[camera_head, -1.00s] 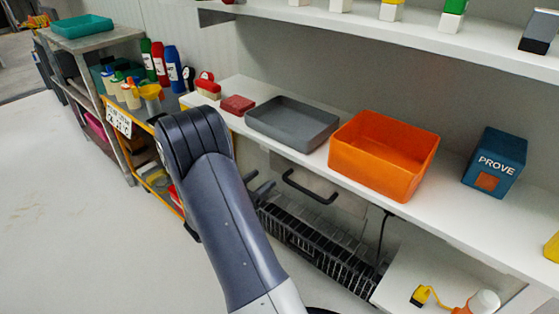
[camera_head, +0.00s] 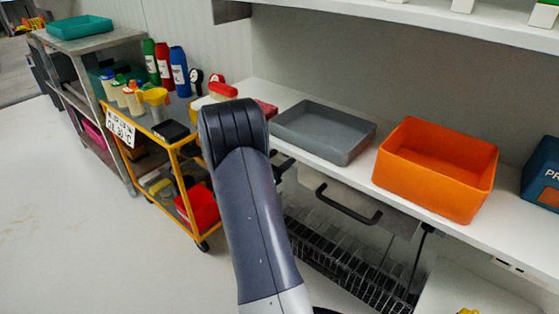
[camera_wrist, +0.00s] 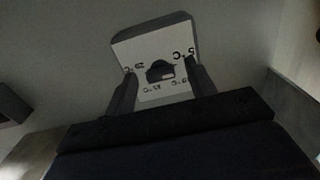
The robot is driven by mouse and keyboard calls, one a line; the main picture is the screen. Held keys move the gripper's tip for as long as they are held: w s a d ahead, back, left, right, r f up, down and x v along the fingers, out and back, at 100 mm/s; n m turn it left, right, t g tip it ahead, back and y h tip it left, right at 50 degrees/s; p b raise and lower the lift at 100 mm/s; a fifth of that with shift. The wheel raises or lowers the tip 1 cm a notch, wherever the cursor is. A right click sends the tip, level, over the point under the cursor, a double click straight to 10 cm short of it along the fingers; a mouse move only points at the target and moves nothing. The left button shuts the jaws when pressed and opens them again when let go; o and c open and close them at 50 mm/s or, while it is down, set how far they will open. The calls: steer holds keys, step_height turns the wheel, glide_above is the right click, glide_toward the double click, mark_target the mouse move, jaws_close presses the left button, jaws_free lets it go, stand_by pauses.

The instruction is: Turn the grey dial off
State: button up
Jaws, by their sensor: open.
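In the wrist view, a pale plate (camera_wrist: 147,50) with dark markings hangs on a dim wall, tilted in the picture. A dark knob (camera_wrist: 160,71) sits near its middle; it looks like the dial, but its grey colour and setting are hard to tell in the shadow. My gripper (camera_wrist: 160,82) is open, with one finger on each side of the knob in the picture. I see no contact, and the depth gap is unclear. The head view shows neither the dial nor my gripper.
A white shelf holds a grey tray (camera_head: 322,131) and an orange bin (camera_head: 435,168). Below are a dark handle (camera_head: 348,204) and a wire rack (camera_head: 345,262). A yellow cart (camera_head: 165,150) with bottles stands left of my arm. The floor at the left is clear.

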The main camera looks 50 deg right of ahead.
steer(key=shift+c, duration=0.3)
steer(key=c, duration=0.9)
steer(key=shift+r+p, duration=0.1)
steer(key=shift+p, duration=0.2)
steer(key=n+p, duration=0.2)
steer(key=p, duration=0.1)
steer(key=shift+s+r, duration=0.1)
steer(key=shift+r, duration=0.05)
steer(key=n+p, duration=0.4)
steer(key=shift+n+p, duration=0.4)
steer(key=shift+f, duration=0.2)
steer(key=o, duration=1)
steer(key=shift+c, duration=0.2)
